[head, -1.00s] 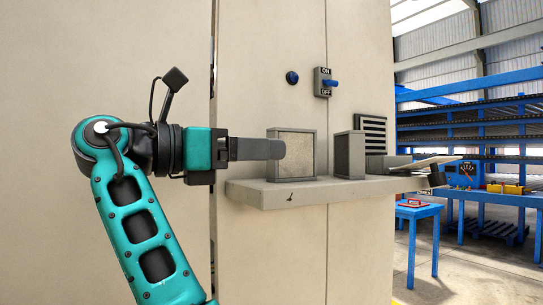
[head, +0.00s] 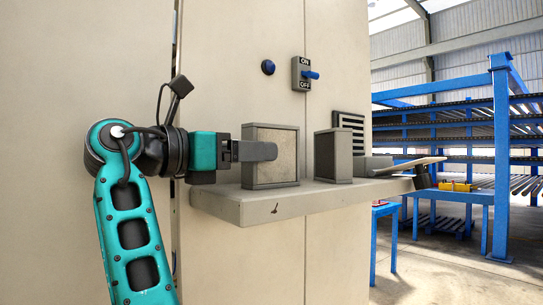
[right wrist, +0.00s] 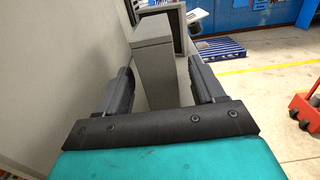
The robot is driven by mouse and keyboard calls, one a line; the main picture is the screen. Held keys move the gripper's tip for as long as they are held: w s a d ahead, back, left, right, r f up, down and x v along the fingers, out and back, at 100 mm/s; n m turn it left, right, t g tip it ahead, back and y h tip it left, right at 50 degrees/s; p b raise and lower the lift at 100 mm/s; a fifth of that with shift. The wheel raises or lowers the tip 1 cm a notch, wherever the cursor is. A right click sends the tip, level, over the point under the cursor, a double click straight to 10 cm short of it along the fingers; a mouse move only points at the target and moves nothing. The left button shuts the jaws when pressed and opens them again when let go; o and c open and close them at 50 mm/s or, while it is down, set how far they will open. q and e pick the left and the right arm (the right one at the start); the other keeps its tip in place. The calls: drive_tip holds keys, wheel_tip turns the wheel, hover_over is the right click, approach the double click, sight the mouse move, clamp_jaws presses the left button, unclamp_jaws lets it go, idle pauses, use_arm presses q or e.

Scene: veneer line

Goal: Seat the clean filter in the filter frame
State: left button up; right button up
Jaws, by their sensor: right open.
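A grey-rimmed block with a beige face (head: 271,157), which looks like a filter, stands upright on the shelf. To its right stands a plain grey upright box (head: 333,157); I cannot tell for sure which is the filter frame. My right gripper (head: 262,151) reaches in from the left, level, with its near finger in front of the beige-faced block. In the right wrist view the gripper (right wrist: 158,78) is open, with a grey slab (right wrist: 155,55) between its fingers, apparently that block seen edge-on. Contact cannot be told. A grey framed opening shows behind it. My left gripper is out of view.
The shelf (head: 240,208) juts from a beige cabinet wall with an ON/OFF switch (head: 306,74), a blue knob (head: 268,67) and a louvred vent (head: 350,122).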

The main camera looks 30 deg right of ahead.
drive_tip(key=d, duration=0.5)
drive_tip(key=shift+w+d+f, duration=0.15)
drive_tip(key=shift+w, duration=0.05)
drive_tip(key=c, duration=1.1)
drive_tip(key=shift+o, duration=0.2)
